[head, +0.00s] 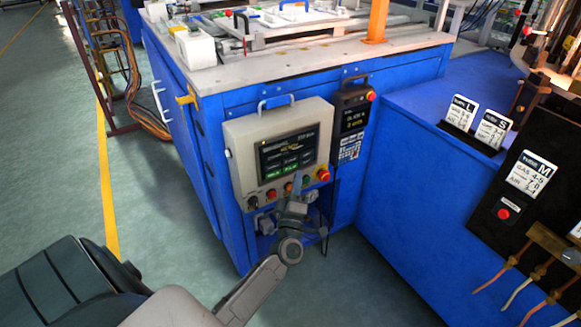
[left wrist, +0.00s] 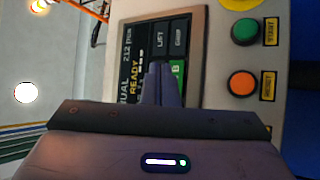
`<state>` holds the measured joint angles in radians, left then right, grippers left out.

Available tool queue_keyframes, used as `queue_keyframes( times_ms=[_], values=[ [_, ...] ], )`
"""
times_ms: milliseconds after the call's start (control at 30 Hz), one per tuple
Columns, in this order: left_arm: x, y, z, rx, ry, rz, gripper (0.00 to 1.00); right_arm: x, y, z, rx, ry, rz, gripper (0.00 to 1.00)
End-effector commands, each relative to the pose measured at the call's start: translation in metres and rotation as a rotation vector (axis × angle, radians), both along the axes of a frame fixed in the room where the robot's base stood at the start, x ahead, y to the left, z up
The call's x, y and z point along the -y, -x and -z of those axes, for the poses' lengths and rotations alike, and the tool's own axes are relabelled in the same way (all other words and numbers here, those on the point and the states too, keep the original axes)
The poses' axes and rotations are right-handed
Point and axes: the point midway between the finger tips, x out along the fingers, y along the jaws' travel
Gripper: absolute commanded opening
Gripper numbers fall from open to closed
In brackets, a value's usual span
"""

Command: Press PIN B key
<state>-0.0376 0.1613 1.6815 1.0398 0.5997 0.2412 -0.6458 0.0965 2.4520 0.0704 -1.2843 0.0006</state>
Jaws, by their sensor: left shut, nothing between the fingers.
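The control panel (head: 235,140) is a beige box on the front of the blue cabinet, with a dark touchscreen (head: 288,150). The screen has a row of green keys along its bottom. In the left wrist view the screen (left wrist: 148,40) appears turned sideways. A green key ending in "B" (left wrist: 177,71) shows there, partly hidden by my fingers. My left gripper (left wrist: 160,68) is shut and empty, its fingertips over or beside that key. I cannot tell whether they touch it. In the head view the left gripper (head: 297,183) is at the panel's lower edge. My right gripper is not in view.
Beside the screen in the left wrist view are a green button (left wrist: 245,31) and an orange button (left wrist: 242,83). A red knob (head: 323,175) sits at the panel's lower right corner. A dark keypad unit (head: 350,120) hangs right of the panel. Open floor lies to the left.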

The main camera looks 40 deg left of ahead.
Motion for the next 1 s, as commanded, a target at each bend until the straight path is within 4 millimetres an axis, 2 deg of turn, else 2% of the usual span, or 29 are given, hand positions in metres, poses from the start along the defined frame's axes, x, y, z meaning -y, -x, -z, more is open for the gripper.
queue_keyframes(
  times_ms=[233, 1000],
  values=[
    [-0.0104, -0.0042, -0.0006, 0.001, 0.001, 0.0, 0.0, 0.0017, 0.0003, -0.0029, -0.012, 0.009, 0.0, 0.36],
    [-0.0103, -0.0041, -0.0002, 0.001, 0.001, 0.0, 0.0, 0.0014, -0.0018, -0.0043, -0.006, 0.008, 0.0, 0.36]
  ],
)
